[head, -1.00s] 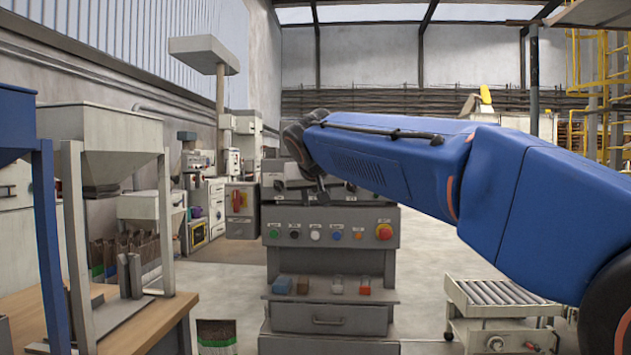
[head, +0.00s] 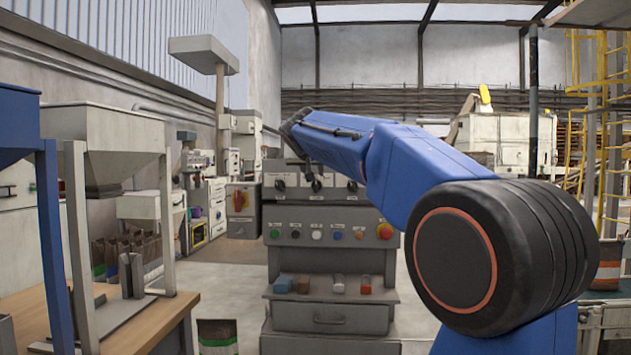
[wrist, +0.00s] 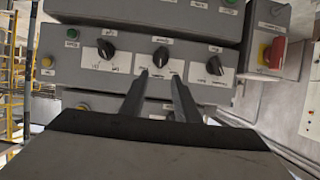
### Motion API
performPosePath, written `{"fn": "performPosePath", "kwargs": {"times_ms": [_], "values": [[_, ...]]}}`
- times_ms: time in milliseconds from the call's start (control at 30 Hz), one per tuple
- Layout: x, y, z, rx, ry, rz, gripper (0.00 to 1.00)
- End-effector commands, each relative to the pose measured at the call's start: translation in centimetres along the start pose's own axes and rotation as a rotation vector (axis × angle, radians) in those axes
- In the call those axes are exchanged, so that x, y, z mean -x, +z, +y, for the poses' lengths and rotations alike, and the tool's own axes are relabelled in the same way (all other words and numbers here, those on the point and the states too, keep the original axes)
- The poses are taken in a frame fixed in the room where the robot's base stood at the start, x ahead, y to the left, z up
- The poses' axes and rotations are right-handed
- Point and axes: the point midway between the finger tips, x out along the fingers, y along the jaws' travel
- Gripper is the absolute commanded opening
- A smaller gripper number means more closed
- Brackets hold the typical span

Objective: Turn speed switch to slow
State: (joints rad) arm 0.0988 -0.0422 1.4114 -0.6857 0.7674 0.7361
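Three black rotary knobs sit in a row on the grey console's upper panel: left (head: 279,185), middle (head: 316,185) and right (head: 352,186). The wrist view also shows three knobs on white label plates: left (wrist: 105,48), middle (wrist: 161,57) and right (wrist: 214,66). The lettering is too small to tell which is the speed switch. My gripper (wrist: 161,76) has two dark fingers with a gap between them. Its tips point at the middle knob in the wrist view, seemingly just short of it, with nothing between them. In the head view the fingers cannot be made out clearly.
Below the knobs, the console has a row of coloured buttons (head: 316,234) and a red stop button (head: 384,231). A shelf under them holds small blocks (head: 283,284). A red-and-yellow switch (wrist: 271,54) is on the wrist view's right. A hopper bench (head: 150,312) stands left.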

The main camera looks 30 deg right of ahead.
Motion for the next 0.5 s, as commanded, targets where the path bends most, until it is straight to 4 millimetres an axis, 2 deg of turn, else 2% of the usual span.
{"fn": "performPosePath", "kwargs": {"times_ms": [200, 500], "values": [[-4.0, 0.1, 0.0, -0.001, 0.002, -0.002, 0.29], [-7.9, 0.0, 0.0, 0.001, 0.000, -0.001, 0.29]]}}
